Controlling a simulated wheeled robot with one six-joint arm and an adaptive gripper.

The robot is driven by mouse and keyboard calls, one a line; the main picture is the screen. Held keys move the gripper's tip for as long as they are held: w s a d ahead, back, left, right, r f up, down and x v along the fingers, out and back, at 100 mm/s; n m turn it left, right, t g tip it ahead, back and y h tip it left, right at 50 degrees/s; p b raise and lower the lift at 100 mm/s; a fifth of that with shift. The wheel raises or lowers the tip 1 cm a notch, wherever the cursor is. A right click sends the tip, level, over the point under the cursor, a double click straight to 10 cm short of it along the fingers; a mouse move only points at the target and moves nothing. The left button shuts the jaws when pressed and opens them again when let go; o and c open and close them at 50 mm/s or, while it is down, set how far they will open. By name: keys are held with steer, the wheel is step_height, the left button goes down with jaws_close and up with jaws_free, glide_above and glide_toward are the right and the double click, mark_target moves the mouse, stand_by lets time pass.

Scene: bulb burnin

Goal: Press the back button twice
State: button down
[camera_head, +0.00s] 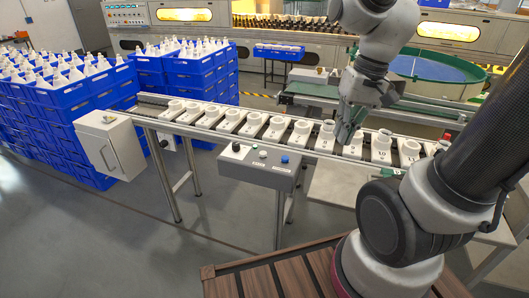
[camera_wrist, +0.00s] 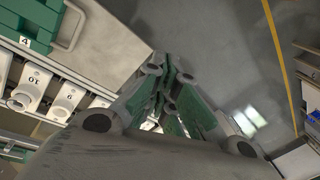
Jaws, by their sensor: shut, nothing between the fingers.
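A grey control box (camera_head: 258,165) is fixed to the front of the conveyor in the head view. On its top sit a black knob (camera_head: 236,147), a small pale button (camera_head: 262,154) and a blue button (camera_head: 285,159). Its labels are too small to read, so I cannot tell which one is the back button. My gripper (camera_head: 345,136) is shut and empty, pointing down over the conveyor, to the right of and beyond the box. In the wrist view my gripper's green-padded fingers (camera_wrist: 168,72) meet at the tips; no button is recognisable there.
A row of numbered white sockets (camera_head: 273,130) runs along the conveyor, close to my gripper. Stacked blue crates (camera_head: 100,88) stand at the left. A white cabinet (camera_head: 111,144) hangs at the conveyor's left end. Grey floor (camera_head: 225,220) is open in front.

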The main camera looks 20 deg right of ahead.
steer(key=w+a+f+m+y, duration=0.3)
steer(key=w+a+f+m, duration=0.1)
steer(key=w+a+f, duration=0.25)
steer(key=m+t, duration=0.7)
steer(key=m, duration=0.7)
glide_above(261, 154)
step_height(261, 154, down, 5)
steer(key=shift+d+r, duration=0.1)
steer(key=shift+r, duration=0.05)
steer(key=shift+y, duration=0.3)
steer(key=shift+f, duration=4.4)
steer(key=shift+f, duration=0.4)
